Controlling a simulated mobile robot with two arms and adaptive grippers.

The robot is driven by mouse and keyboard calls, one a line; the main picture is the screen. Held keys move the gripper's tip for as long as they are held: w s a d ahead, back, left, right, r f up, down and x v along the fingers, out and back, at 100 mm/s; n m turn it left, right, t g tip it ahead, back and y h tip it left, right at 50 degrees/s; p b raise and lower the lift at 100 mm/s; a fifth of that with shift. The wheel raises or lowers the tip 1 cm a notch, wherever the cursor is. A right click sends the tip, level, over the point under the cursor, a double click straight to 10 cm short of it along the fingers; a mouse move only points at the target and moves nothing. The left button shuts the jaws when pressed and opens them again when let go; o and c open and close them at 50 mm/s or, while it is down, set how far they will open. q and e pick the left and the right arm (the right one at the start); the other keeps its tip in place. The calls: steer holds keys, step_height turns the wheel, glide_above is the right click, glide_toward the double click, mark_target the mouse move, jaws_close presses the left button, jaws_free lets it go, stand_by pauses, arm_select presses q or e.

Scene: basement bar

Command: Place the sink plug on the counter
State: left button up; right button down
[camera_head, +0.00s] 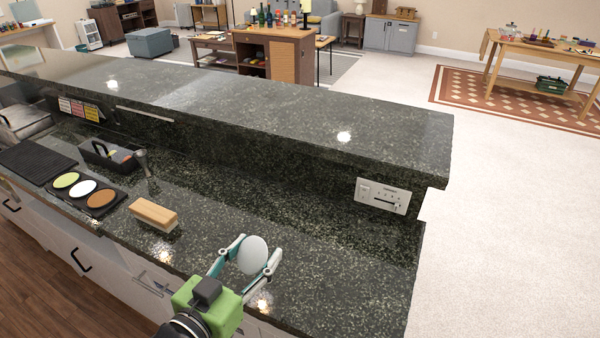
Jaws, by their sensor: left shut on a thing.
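My left gripper (250,262) reaches in from the bottom of the view. Its two fingers are shut on a round, pale disc, the sink plug (253,255). The plug is held over the lower level of the dark green speckled counter (330,285), near its front. I cannot tell whether the plug touches the surface. My right gripper is not in view.
A brush with a wooden back (154,213) lies on the counter left of the gripper. Further left are a tray with three coloured rounds (87,194) and a dark caddy (108,155). A raised ledge (250,100) runs behind. The counter right of the gripper is clear.

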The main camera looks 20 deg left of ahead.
mark_target(262, 257)
arm_select(q)
steer(key=shift+d, duration=0.1)
steer(key=m+h, duration=0.1)
steer(key=d+r+m+h, duration=0.1)
steer(key=d+m+h, duration=0.1)
steer(key=h, duration=0.1)
steer(key=shift+d+r+g, duration=0.25)
steer(key=shift+g, duration=0.05)
steer(key=shift+s+d+r+m+g+h, duration=0.15)
steer(key=shift+d+r+m+g+h, duration=0.2)
steer(key=shift+d+m+h, duration=0.25)
steer(key=shift+s+d+r+m+g+h, duration=0.1)
steer(key=shift+d+r+m+g+h, duration=0.25)
steer(key=shift+h, duration=0.35)
steer(key=shift+f, duration=0.15)
